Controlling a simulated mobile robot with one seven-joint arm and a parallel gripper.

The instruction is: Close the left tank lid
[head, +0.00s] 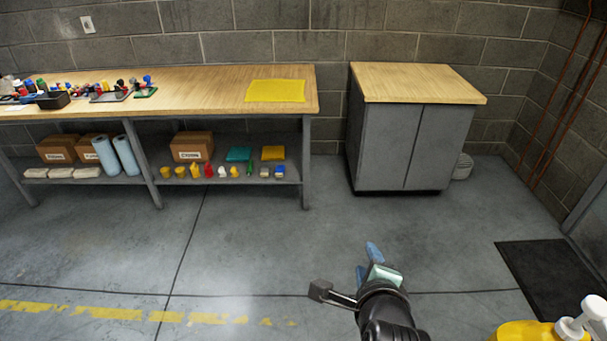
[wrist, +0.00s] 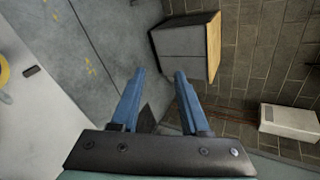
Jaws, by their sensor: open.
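No tank lid can be made out in either view. My gripper (head: 367,264) is at the lower middle of the head view, over bare floor. In the wrist view my gripper (wrist: 159,76) shows two blue fingers spread apart with nothing between them.
A workbench (head: 210,82) with small parts stands at the back left, and a grey cabinet (head: 410,145) at the back right. A yellow container with a white pump top (head: 525,331) is at the lower right, near a dark mat (head: 550,275). The middle floor is clear.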

